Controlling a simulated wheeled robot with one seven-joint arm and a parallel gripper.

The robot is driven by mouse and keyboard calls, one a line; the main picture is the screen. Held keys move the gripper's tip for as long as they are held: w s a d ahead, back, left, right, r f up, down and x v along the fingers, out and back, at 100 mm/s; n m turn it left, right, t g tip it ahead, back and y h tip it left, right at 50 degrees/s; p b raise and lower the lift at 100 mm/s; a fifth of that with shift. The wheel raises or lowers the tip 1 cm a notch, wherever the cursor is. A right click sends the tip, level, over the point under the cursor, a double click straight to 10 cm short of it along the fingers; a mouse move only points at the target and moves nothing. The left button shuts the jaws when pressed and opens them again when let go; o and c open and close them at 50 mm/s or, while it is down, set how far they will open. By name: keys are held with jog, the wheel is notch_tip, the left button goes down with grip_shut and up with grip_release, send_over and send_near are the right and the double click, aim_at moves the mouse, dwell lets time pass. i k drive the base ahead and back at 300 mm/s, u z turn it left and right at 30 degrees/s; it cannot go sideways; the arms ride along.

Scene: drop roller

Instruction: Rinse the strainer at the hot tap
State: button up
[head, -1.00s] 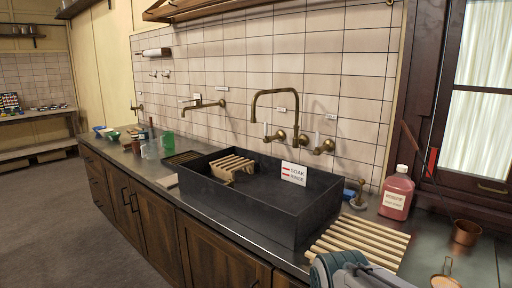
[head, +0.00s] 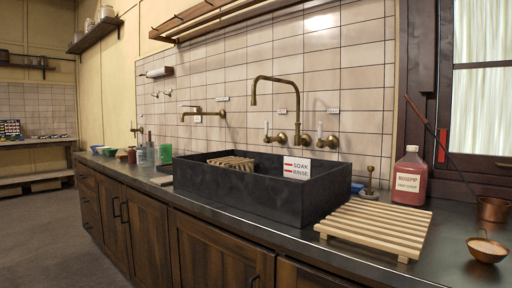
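A small copper bowl-shaped piece with a thin upright handle, likely the strainer (head: 488,251), rests on the counter at the lower right in the head view; its mesh cannot be made out. A tall brass gooseneck tap (head: 297,100) rises over the black sink (head: 290,205). A white-levered valve stands on its left (head: 267,130) and another on its right (head: 320,130). Small labels by them are too small to read, so I cannot tell which is hot. A second brass wall tap (head: 205,112) is further left. My gripper is not in view.
A pink rosehip bottle (head: 410,178) and copper cup (head: 493,209) stand at the right.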

aim_at(267, 140)
jog(key=u, duration=1.75)
jog(key=i, duration=3.1)
jog(key=z, duration=2.65)
